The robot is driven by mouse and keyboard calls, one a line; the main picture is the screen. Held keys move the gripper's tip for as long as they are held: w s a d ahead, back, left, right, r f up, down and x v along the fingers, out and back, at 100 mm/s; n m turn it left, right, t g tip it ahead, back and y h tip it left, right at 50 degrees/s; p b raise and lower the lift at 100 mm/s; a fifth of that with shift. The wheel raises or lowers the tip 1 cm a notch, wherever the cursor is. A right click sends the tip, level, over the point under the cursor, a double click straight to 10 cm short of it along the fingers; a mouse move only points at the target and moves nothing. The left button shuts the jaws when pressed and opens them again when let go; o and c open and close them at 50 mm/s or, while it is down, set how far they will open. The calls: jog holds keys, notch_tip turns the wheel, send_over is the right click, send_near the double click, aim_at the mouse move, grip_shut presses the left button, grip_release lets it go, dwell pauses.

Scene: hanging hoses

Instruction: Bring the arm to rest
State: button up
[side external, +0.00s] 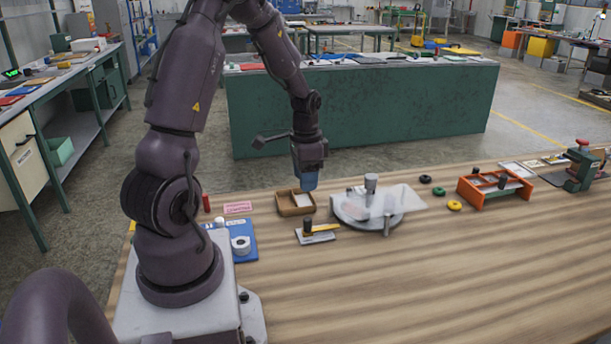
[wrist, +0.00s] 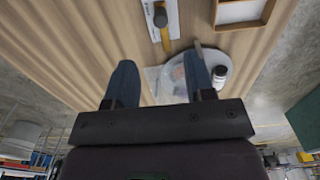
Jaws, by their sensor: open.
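My gripper (side external: 309,182) hangs from my arm above the far edge of the wooden table (side external: 430,290), behind and slightly right of a small wooden tray in the side view. In the wrist view my gripper (wrist: 160,82) shows two blue fingers spread well apart. The fingers look clear of the objects; the exact height above the table is hard to tell.
The wooden tray (side external: 283,205), a grey plate with black knob (side external: 320,237) and a round device with clear sheet (side external: 350,217) stand near my gripper. An orange rack (side external: 480,196) and coloured rings lie further right. The table's front is clear.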

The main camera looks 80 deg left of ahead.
dwell(0.3)
jog(key=s+d+r+t, duration=0.2)
jog(key=s+d+r, duration=0.1)
jog(key=d+r, duration=0.7)
jog(key=s+d+r+t, duration=0.3)
jog(key=d+r, duration=0.6)
jog(key=d, duration=0.5)
jog(key=shift+d+r+t, duration=0.25)
jog(key=shift+r+t, duration=0.05)
jog(key=shift+r, duration=0.1)
